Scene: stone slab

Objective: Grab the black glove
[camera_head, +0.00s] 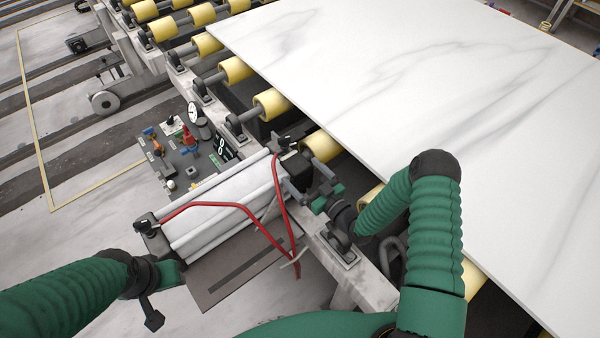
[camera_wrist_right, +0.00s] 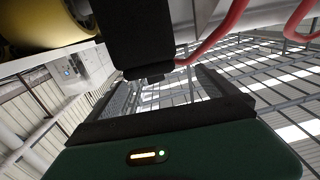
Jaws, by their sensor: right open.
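I cannot make out a black glove for certain in either view. My right gripper (camera_head: 308,178) is at the right end of a bundle of white rolls (camera_head: 222,212), beside the conveyor frame.
A red cable (camera_head: 235,206) drapes over the rolls near my right gripper. A large white marble slab (camera_head: 420,80) lies on yellow rollers (camera_head: 270,104). A grey panel (camera_head: 185,155) with gauges and knobs stands behind the rolls. Bare floor (camera_head: 85,215) lies at the left.

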